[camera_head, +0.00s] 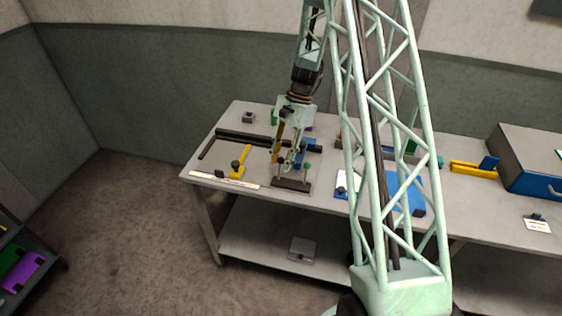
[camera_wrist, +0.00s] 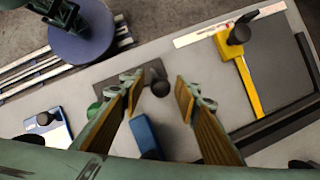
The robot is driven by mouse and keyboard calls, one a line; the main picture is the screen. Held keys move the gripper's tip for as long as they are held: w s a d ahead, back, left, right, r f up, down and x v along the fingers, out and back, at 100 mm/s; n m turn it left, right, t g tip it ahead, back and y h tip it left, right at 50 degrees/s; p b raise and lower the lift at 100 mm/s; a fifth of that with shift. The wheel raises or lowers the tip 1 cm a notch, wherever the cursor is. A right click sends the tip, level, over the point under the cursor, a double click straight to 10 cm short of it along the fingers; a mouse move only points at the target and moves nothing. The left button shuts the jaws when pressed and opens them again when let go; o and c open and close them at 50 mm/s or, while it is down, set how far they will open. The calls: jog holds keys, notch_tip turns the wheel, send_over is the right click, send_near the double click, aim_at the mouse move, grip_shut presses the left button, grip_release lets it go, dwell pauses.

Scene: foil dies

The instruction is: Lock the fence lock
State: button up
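A yellow bar (camera_wrist: 240,75), which looks like the fence, lies on the table at the right of the wrist view. A black knob (camera_wrist: 238,35) sits on its wider end and may be the fence lock. In the head view the yellow bar (camera_head: 245,156) and its black knob (camera_head: 236,165) are left of my gripper (camera_head: 287,160). In the wrist view my gripper (camera_wrist: 160,90) is open, with a clear gap between its two tan-padded fingers. Another dark round knob (camera_wrist: 158,82) shows in that gap, over a dark plate. I cannot tell how far below the fingertips it is.
A white ruler strip (camera_head: 223,180) runs along the front table edge. A dark plate (camera_head: 292,185) lies below my gripper. A blue part (camera_wrist: 145,135) shows between the fingers. Dark rails (camera_head: 243,136) lie behind the yellow bar.

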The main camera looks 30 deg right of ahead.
jog(key=shift+c, duration=0.7)
grip_shut()
